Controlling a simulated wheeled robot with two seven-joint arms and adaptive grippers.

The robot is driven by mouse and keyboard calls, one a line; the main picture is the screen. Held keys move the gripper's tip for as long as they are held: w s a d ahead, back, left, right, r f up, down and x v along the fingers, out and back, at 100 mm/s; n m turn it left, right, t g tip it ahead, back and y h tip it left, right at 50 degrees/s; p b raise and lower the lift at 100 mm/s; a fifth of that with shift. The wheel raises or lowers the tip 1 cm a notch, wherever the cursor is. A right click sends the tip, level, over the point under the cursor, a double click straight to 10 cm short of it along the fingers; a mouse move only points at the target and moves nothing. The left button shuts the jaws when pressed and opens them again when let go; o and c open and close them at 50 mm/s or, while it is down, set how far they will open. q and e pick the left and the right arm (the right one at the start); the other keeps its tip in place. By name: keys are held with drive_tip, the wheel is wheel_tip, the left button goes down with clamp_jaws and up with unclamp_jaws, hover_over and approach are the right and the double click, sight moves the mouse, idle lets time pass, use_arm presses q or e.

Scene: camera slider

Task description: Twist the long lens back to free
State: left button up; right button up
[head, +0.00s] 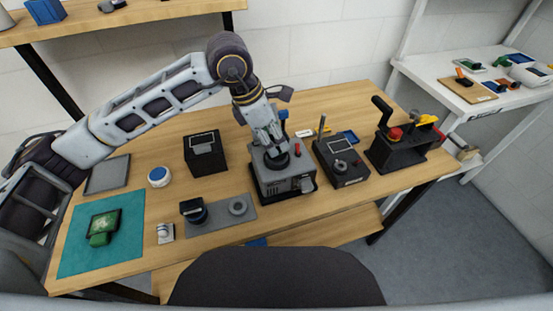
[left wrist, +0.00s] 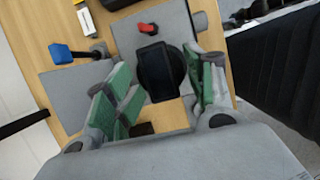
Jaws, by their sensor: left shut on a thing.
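My left gripper (head: 275,153) points down over a grey box-shaped device (head: 290,186) at the table's middle. In the left wrist view, the green-padded fingers of my left gripper (left wrist: 160,95) lie on both sides of a black round piece with a dark rectangular top (left wrist: 160,72), seemingly the long lens. The gripper is shut on it. The lens stands on the device's grey top, where its black lower ring shows in the head view (head: 277,162). Its seating is hidden. A red knob (head: 299,156) is beside it. My right gripper is not in view.
Close right stand a dark control box (head: 349,181) and a black lever fixture (head: 398,158). Left are a black box (head: 205,153), a white-blue round container (head: 158,177) and a grey mat (head: 236,227) with dark parts.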

use_arm(q)
drive_tip(key=p+v, duration=0.2)
drive_tip(key=v, duration=0.5)
idle(0.6)
drive_tip(key=shift+r, duration=0.1)
idle(0.5)
wheel_tip(320, 180, up, 9)
drive_tip(key=p, duration=0.9)
drive_tip(key=shift+r+p, duration=0.5)
drive_tip(key=shift+f, duration=0.15)
